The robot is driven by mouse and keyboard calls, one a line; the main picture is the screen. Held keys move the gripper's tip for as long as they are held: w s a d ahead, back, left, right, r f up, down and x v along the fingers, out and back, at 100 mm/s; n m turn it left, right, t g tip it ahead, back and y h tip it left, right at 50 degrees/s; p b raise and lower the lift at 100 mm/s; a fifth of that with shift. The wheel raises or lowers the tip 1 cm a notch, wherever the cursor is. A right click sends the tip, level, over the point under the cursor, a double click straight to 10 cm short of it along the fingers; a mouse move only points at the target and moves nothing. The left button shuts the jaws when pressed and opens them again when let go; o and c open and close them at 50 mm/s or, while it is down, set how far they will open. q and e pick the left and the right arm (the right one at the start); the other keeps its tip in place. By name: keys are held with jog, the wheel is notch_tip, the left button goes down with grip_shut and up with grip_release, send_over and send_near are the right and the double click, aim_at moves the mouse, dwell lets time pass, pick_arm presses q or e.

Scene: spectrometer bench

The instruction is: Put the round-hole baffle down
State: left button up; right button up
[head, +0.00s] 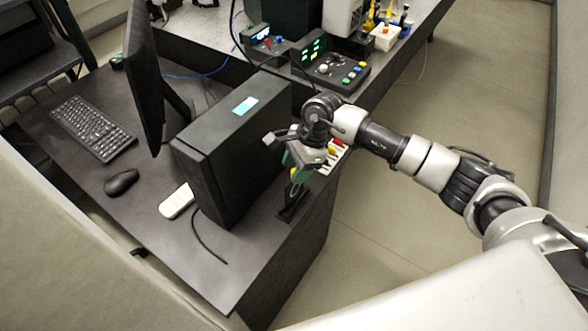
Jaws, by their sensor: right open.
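My right gripper (296,172) reaches in from the right and hangs over the right edge of the dark desk (245,270), beside the black computer tower. It is open. A small dark upright piece (292,203), likely the round-hole baffle, stands on the desk just below the gripper. Its upper part is close to the fingers and partly hidden by them, so I cannot tell whether they touch it. I cannot make out its hole. My left gripper is not in view.
The computer tower (225,150) stands close left of the gripper. A holder with red, yellow and white parts (334,154) is behind it. A monitor (143,75), keyboard (93,128) and mouse (121,182) are farther left. The desk's front corner is mostly clear, with a black cable (207,241).

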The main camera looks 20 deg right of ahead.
jog(key=b+v, duration=0.2)
jog(key=v, duration=0.9)
jog(key=shift+a, duration=0.1)
